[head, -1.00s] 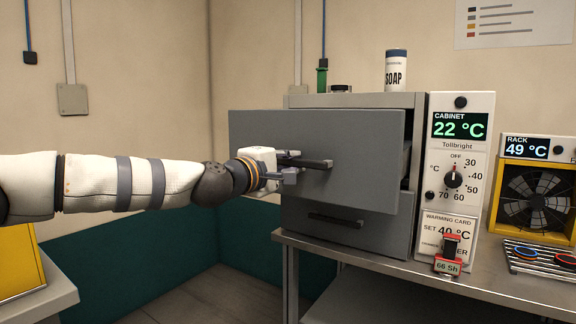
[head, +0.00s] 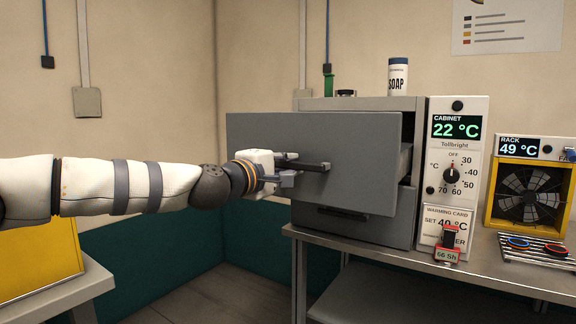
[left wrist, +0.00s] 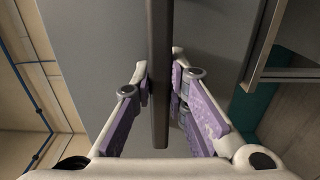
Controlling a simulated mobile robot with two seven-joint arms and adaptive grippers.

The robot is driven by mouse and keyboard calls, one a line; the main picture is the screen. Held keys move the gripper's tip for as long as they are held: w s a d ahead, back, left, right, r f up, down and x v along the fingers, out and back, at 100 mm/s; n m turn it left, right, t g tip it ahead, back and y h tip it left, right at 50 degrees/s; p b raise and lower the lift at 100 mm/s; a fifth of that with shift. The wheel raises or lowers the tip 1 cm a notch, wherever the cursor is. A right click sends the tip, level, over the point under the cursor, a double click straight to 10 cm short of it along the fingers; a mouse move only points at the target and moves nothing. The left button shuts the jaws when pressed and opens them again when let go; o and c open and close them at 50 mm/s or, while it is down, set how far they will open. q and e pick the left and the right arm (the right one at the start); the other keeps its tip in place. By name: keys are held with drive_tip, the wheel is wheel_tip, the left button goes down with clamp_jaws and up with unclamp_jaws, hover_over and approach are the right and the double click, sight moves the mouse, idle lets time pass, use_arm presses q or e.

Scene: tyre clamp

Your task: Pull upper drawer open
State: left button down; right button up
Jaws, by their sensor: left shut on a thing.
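The upper drawer (head: 365,160) of the grey cabinet (head: 372,103) stands well out from the body. Its dark bar handle (head: 312,166) runs across the front. My left gripper (head: 288,170) is shut on this handle near its left end. In the left wrist view the handle (left wrist: 160,100) passes between the two purple-padded fingers (left wrist: 161,85). The lower drawer (head: 380,228) is shut, and its dark handle (head: 343,213) is partly hidden under the upper drawer. The drawer's inside is mostly hidden behind its front. My right gripper is not in view.
The cabinet stands on a metal table (head: 470,275). Right of it are a control panel (head: 453,170), a fan rack (head: 530,190) and a small red device (head: 448,245). A soap can (head: 398,77) stands on top. A yellow box (head: 40,262) is at lower left.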

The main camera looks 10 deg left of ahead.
use_arm(q)
drive_tip(key=c, duration=1.6)
unclamp_jaws()
drive_tip(key=shift+o, duration=0.2)
drive_tip(key=v, duration=1.2)
